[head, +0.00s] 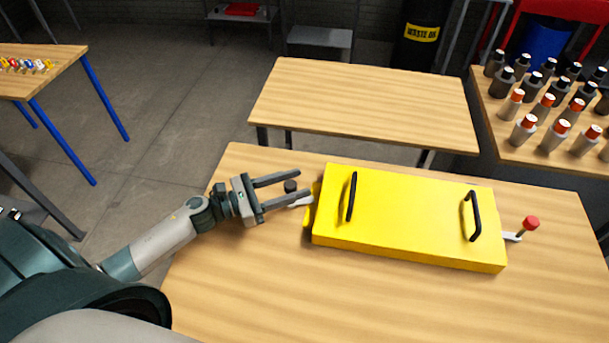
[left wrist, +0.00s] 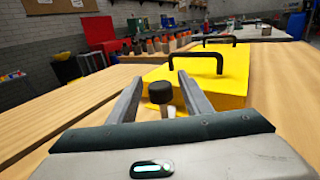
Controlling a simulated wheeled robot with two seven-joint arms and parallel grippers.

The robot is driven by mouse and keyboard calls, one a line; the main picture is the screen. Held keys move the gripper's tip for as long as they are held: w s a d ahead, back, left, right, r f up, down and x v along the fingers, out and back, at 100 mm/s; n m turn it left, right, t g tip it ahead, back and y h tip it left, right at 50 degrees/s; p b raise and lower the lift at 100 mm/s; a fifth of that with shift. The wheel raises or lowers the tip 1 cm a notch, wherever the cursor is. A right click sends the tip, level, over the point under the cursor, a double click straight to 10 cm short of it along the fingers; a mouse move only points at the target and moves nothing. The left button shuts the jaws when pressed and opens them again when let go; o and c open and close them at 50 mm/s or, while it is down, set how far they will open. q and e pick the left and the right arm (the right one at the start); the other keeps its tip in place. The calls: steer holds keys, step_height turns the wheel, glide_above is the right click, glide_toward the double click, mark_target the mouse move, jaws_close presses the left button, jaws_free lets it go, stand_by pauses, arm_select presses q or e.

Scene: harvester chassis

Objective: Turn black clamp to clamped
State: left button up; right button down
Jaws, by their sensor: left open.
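The yellow chassis box (head: 405,215) with two black handles lies on the wooden table. The black clamp (head: 290,186) is a black knob on a light lever at the box's left end. My left gripper (head: 299,188) is open, with one finger on each side of the black knob. In the left wrist view the knob (left wrist: 160,92) stands between the two fingers (left wrist: 160,90), with a gap visible on both sides. A red-knobbed clamp (head: 531,223) sits at the box's right end. My right gripper is not in view.
The near table (head: 330,300) is clear in front of the box. An empty second table (head: 360,100) stands behind it. At the right, a table holds several bottles (head: 524,130) with red or black caps.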

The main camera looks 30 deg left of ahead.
mark_target(305, 199)
arm_select(q)
steer(key=shift+p+x, duration=0.45)
steer(key=shift+x, duration=1.1)
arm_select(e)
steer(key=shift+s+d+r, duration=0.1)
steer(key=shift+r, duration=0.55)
arm_select(q)
steer(key=shift+c, duration=0.4)
